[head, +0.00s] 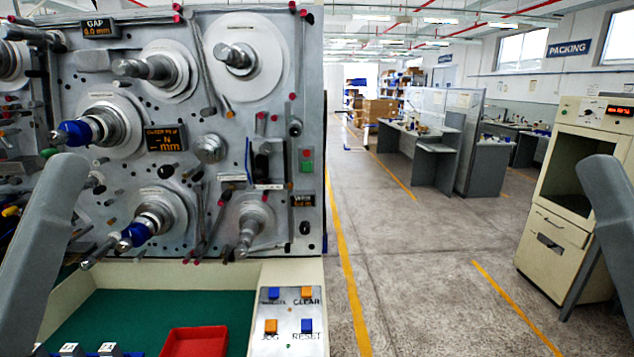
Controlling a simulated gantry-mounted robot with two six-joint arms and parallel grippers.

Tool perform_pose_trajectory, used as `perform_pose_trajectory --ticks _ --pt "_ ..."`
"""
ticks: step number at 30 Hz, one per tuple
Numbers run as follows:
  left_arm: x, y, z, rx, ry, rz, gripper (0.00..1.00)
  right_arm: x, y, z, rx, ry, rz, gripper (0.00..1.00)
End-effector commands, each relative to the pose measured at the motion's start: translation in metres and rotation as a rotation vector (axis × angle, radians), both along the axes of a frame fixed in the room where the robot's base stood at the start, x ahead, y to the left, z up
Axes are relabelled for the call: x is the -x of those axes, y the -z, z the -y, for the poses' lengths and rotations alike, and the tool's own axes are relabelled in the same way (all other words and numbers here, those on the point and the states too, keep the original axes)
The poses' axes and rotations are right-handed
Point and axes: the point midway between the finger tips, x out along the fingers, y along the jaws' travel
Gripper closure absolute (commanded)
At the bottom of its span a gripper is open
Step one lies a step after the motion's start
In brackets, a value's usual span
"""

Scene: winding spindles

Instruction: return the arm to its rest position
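A grey link of my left arm (42,245) rises at the left edge, in front of the winding machine (210,150). A grey link of my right arm (612,220) shows at the right edge, in front of the cream cabinet (565,255). Neither gripper shows in the head view, so I cannot see whether they hold anything. The machine face carries several spindles; two have blue parts at their ends, the upper one (75,132) and the lower one (134,235).
Below the machine is a green work surface (130,310) with a red tray (195,342) and small grey pieces (70,350) at the bottom edge. A button panel (290,312) stands to its right. The floor (420,290) between machine and cabinet is clear.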

Motion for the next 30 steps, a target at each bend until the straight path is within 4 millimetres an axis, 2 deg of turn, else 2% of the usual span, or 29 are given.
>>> perform_pose_trajectory --ticks 1,5,9,15,18,22,30 --pt "0.000 -0.041 0.000 0.000 -0.001 -0.001 0.18 0.000 -0.041 0.000 0.000 0.000 -0.001 0.50" --pt "-0.001 -0.100 0.000 -0.001 -0.004 -0.001 0.18 0.000 -0.100 0.000 0.000 0.000 -0.001 0.50" --pt "-0.001 -0.170 -0.001 -0.001 -0.004 -0.001 0.18 0.000 -0.171 0.000 0.000 0.000 -0.001 0.50" --pt "-0.001 -0.265 -0.001 -0.001 -0.006 -0.001 0.18 0.000 -0.265 0.000 0.000 0.000 -0.001 0.50" --pt "-0.001 -0.298 -0.001 -0.001 -0.006 -0.002 0.18 0.000 -0.298 0.000 0.000 0.000 -0.001 0.50" --pt "-0.001 -0.318 -0.001 -0.002 -0.006 -0.002 0.18 0.000 -0.319 0.000 0.000 0.000 -0.002 0.50" --pt "-0.001 -0.317 -0.001 -0.002 -0.006 -0.002 0.18 -0.001 -0.316 0.000 0.000 0.000 -0.003 0.50"
